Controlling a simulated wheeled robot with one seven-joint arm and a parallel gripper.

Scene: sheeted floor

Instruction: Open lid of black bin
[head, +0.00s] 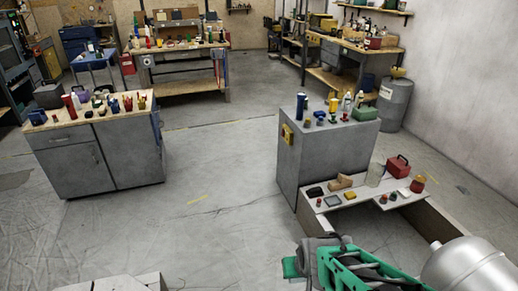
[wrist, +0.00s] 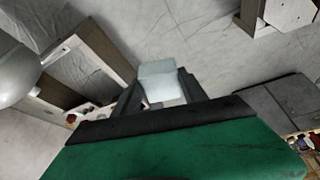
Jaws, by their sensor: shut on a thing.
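My gripper (head: 298,262) is at the bottom of the head view, right of centre, far from that box. In the wrist view its dark fingers (wrist: 158,92) are shut on a pale block (wrist: 160,70). The block does not show clearly in the head view. No black bin can be made out in the wrist view.
A grey cabinet (head: 322,160) with bottles on top stands ahead of my gripper. A low pale bench (head: 372,192) with small items is beside it. A left cabinet (head: 95,160) holds tools and bottles. The floor (head: 215,190) between the cabinets is clear. A pale edge (head: 128,284) shows at the bottom left.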

